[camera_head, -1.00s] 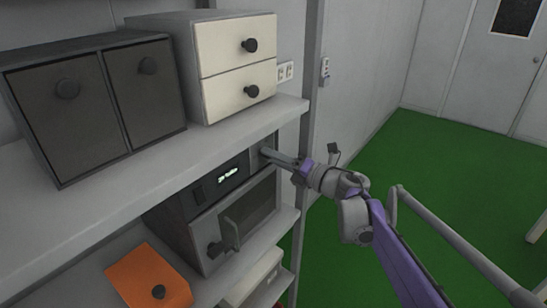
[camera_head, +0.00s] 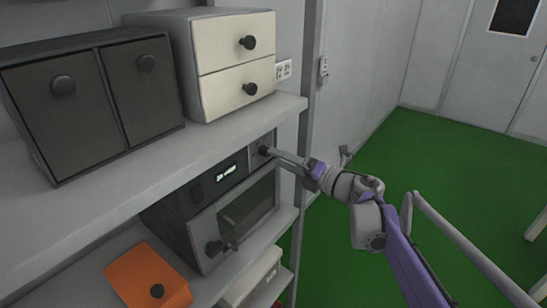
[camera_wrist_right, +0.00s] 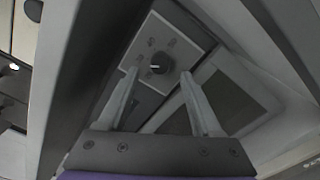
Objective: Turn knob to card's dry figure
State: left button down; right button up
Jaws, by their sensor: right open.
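The knob (camera_wrist_right: 158,63) is a small dark round dial on a grey panel with small marks around it, in the right wrist view. It also shows in the head view (camera_head: 265,150) at the upper right of the oven-like device (camera_head: 176,226). The device has a small lit display (camera_head: 226,173), too small to read. My right gripper (camera_wrist_right: 158,78) is open, its two fingers on either side just short of the knob; in the head view its fingertips (camera_head: 274,153) are close to the knob. I cannot tell whether they touch it. No card can be made out. My left gripper is not in view.
The device stands under a grey shelf (camera_head: 60,232) that bears a dark two-door cabinet (camera_head: 103,105) and white drawers (camera_head: 236,70). An orange box (camera_head: 140,275) lies below left. A shelf post (camera_head: 308,130) stands close beside my right arm. Green floor is free at right.

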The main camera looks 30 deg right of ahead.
jog(key=v, duration=0.7)
jog(key=shift+s+b, duration=0.25)
jog(key=shift+b, duration=0.1)
jog(key=shift+w+r, duration=0.1)
jog(key=s+a+f+m+g+h, duration=0.2)
jog(key=s+a+f+m+g, duration=0.1)
jog(key=s+a+f+m, duration=0.3)
jog(key=s+a+f+m+g+h, duration=0.2)
jog(key=s+a+f+m+g, duration=0.2)
jog(key=f+m, duration=0.7)
jog(key=s+a+f+m+g+h, duration=0.3)
jog(key=s+a+f+m, duration=0.5)
jog(key=m, duration=0.3)
jog(key=shift+s+a+f+g+p, duration=0.3)
jog(key=shift+a+f+g+p, duration=0.1)
jog(key=shift+a+f+g, duration=0.15)
